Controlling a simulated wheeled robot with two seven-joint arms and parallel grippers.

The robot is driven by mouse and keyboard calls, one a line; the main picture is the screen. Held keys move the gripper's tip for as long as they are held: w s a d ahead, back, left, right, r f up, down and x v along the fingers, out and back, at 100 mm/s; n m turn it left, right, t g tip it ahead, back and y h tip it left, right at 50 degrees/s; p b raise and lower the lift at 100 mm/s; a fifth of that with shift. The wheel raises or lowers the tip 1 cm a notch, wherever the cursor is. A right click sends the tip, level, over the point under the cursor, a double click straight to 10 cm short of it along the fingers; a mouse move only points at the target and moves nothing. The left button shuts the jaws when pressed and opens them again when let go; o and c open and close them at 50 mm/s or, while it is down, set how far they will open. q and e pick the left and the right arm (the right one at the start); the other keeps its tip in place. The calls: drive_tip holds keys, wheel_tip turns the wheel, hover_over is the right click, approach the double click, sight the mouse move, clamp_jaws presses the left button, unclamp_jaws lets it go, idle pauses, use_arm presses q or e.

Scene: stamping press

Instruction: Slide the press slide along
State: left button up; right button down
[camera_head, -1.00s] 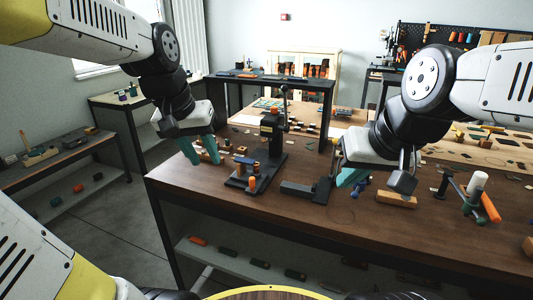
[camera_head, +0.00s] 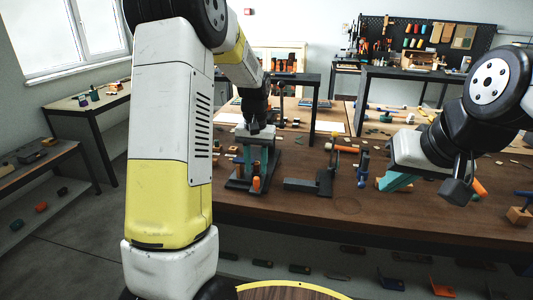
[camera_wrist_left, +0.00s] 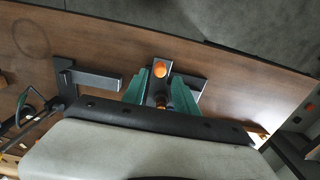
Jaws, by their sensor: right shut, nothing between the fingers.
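The stamping press, with a dark base (camera_head: 236,185) and an orange-topped peg (camera_head: 256,184), stands on the brown table. In the left wrist view, the base (camera_wrist_left: 191,82) and a round orange top (camera_wrist_left: 161,69) show. My left gripper (camera_head: 258,163) is at the press, hiding much of its column in the head view. Its teal fingers (camera_wrist_left: 160,84) are open, one on each side of the press's middle parts; I cannot tell whether they touch. I cannot tell which part is the slide. My right gripper (camera_head: 398,182) is shut and empty, above the table to the right.
A dark L-shaped bracket (camera_head: 301,185) lies just right of the press. Blue parts (camera_head: 363,167) and an orange-handled tool (camera_head: 345,149) are further right. The table (camera_head: 300,210) is clear along its front edge. A dark raised shelf (camera_head: 305,80) stands behind.

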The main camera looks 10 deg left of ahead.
sight(256, 177)
use_arm(q)
drive_tip(key=shift+f, duration=2.4)
clamp_jaws()
drive_tip(key=shift+w+d+r, duration=0.1)
drive_tip(key=shift+w, duration=3.15)
drive_tip(key=shift+w+d+r, duration=0.1)
drive_tip(key=shift+w, duration=3.15)
drive_tip(key=shift+o, duration=1.2)
unclamp_jaws()
drive_tip(key=shift+f, duration=0.1)
